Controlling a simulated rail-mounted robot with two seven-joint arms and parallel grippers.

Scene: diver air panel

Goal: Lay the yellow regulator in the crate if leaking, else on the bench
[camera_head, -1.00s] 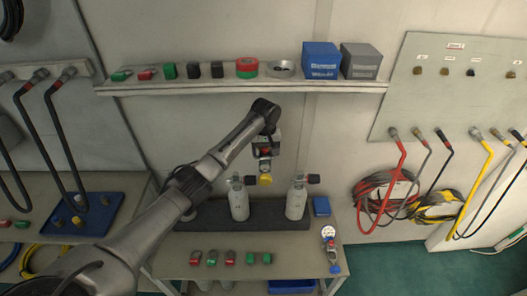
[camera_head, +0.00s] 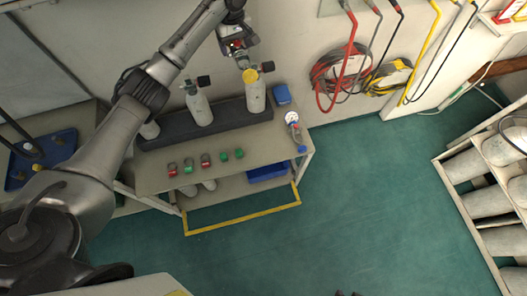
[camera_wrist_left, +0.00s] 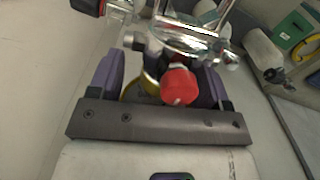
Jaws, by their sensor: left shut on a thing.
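My left gripper (camera_head: 241,58) is shut on the yellow regulator (camera_head: 250,76), which shows at the top of the right-hand grey cylinder (camera_head: 256,98). I cannot tell whether it touches the cylinder's valve. In the left wrist view, the purple finger pads (camera_wrist_left: 160,84) stand on both sides of the regulator (camera_wrist_left: 140,88), partly hidden by a red knob (camera_wrist_left: 180,85) and chrome fittings. Whether it leaks cannot be seen. The bench (camera_head: 160,178) stands below, with a blue crate (camera_head: 267,172) under its top. My right gripper is not in view.
Another grey cylinder (camera_head: 199,108) stands in the dark rack (camera_head: 228,118). Several small red and green fittings lie along the bench front, and a gauge (camera_head: 292,118) lies at its right. A yellow rail (camera_head: 245,219) runs low in front. Hoses (camera_head: 335,75) hang at the right.

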